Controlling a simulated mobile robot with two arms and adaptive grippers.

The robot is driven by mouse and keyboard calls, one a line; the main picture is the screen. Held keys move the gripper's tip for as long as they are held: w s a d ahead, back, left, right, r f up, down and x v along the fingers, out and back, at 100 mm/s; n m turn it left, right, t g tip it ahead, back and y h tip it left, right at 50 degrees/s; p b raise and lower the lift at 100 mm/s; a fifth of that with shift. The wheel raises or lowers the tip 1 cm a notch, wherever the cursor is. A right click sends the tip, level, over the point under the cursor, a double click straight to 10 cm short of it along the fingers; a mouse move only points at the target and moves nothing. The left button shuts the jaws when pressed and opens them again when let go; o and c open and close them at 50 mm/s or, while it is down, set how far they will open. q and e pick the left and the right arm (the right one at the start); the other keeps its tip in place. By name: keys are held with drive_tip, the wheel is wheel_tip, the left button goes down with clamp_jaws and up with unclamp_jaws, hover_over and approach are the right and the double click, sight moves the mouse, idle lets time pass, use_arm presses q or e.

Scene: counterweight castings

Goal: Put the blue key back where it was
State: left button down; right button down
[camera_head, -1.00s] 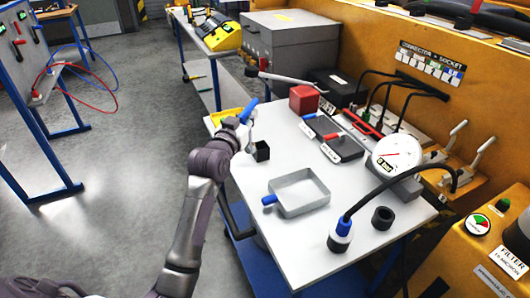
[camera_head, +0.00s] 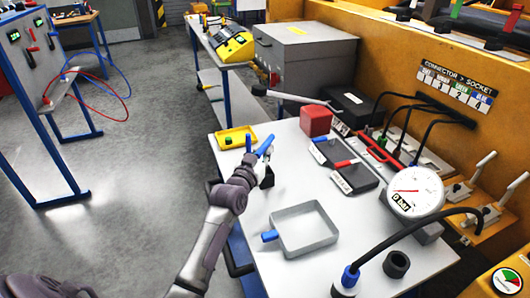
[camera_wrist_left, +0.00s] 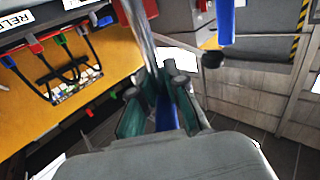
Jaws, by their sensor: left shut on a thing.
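My left gripper (camera_head: 261,152) is shut on the blue key (camera_head: 266,143), over the far left part of the white table. The blue key slants up out of the jaws. In the left wrist view, a blue piece (camera_wrist_left: 165,115) sits between the two fingers. A small black block (camera_head: 267,178) stands just below and beside the gripper; whether the key touches it cannot be told. A yellow tray (camera_head: 250,131) with a green piece (camera_head: 228,141) in it lies left of the gripper. My right gripper is in neither view.
The white table (camera_head: 285,190) also bears a red cube (camera_head: 316,122), dark trays (camera_head: 350,172), a grey square tray (camera_head: 303,229) with a blue handle, a dial gauge (camera_head: 415,190) and a black ring (camera_head: 396,264). A cable (camera_head: 405,233) arches over the near right. Clear table lies right of the block.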

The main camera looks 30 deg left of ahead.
use_arm(q)
drive_tip(key=shift+f, duration=0.15)
drive_tip(key=c, duration=1.4)
unclamp_jaws()
drive_tip(key=shift+o, duration=1.5)
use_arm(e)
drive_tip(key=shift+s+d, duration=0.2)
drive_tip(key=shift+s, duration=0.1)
use_arm(q)
drive_tip(key=shift+s, duration=0.1)
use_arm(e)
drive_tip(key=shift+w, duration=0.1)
